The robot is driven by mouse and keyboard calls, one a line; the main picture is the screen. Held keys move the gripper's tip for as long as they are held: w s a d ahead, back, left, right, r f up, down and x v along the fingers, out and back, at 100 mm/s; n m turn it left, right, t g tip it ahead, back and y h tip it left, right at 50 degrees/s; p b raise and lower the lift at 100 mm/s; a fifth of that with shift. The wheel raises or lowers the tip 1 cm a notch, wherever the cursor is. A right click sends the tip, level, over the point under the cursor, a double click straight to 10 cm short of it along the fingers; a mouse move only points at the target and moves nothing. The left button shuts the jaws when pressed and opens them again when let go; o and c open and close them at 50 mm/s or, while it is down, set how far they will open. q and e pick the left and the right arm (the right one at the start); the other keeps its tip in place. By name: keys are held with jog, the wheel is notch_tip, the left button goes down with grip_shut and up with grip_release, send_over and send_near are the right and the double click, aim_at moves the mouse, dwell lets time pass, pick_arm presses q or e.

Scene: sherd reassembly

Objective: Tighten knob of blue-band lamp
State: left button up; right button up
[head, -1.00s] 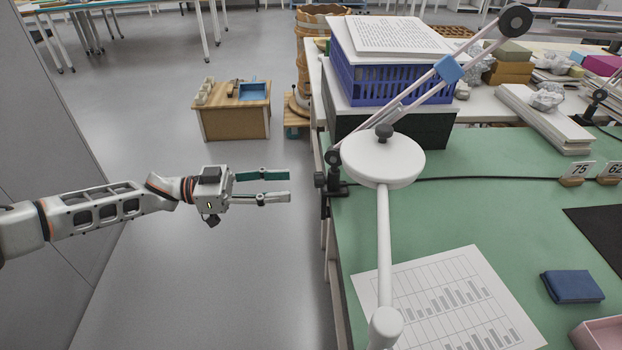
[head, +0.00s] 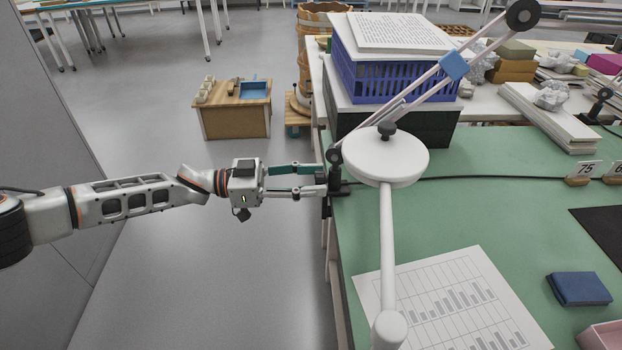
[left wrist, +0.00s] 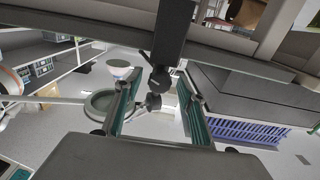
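The blue-band lamp has a pale jointed arm with a blue band (head: 454,65) and a round white head (head: 386,160). Its dark clamp (head: 340,180) sits on the left edge of the green-topped table (head: 480,215). My left gripper (head: 325,179) points right at the clamp with its fingers apart, tips beside the clamp. In the left wrist view, a small dark knob (left wrist: 153,101) shows between the open fingers, below a dark post (left wrist: 174,35). I see no finger pressed on it. In the head view, the fingertips partly hide the knob. My right gripper is not in view.
A blue crate (head: 395,85) with papers on top stands behind the lamp. The floor left of the table is open.

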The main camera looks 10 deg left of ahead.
pick_arm(q)
jog(key=c, duration=1.1)
jog(key=shift+m+p, duration=0.3)
jog(key=shift+m, duration=1.1)
jog(key=o, duration=1.1)
jog(key=s+a, duration=0.2)
jog(key=a, duration=0.9)
jog(key=shift+s+a, duration=0.15)
jog(key=shift+a, duration=0.2)
